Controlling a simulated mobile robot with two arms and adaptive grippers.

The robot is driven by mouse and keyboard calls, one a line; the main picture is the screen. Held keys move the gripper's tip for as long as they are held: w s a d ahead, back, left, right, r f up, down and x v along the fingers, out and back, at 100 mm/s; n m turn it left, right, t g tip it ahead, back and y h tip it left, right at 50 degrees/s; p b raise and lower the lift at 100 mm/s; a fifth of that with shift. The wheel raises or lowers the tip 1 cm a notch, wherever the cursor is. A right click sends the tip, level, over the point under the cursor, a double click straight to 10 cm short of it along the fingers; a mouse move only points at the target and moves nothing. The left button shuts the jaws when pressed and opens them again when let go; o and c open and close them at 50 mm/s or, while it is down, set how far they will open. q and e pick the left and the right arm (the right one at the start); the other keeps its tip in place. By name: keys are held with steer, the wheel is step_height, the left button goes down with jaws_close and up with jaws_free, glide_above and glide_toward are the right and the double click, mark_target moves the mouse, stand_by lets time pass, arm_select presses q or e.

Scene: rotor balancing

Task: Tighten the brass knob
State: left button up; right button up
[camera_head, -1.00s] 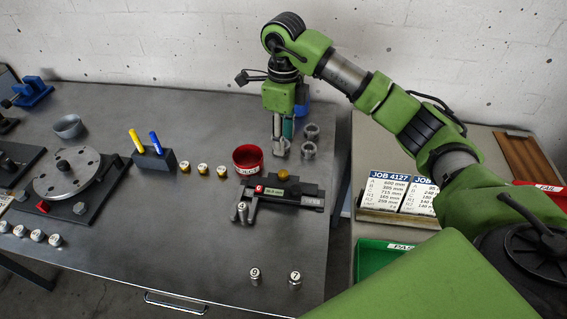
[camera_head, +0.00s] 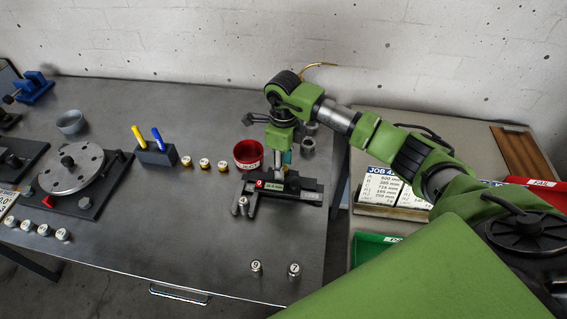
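My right gripper (camera_head: 279,168) points straight down over the black fixture (camera_head: 310,197) on the dark bench. Its fingertips are at the middle of the fixture, where the brass knob sat in view earlier. The knob is now hidden behind the fingers. I cannot tell whether the fingers touch it or how far apart they are. The fixture has a small red part at its left end and a label on its front. My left gripper is not in view.
A red cup (camera_head: 247,155) stands close to the fixture's back left. Grey metal rings (camera_head: 308,145) stand behind it. Numbered weights (camera_head: 294,270) stand in front. A rotor disc (camera_head: 71,170) is at the left. The front middle bench is mostly clear.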

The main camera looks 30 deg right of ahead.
jaws_close()
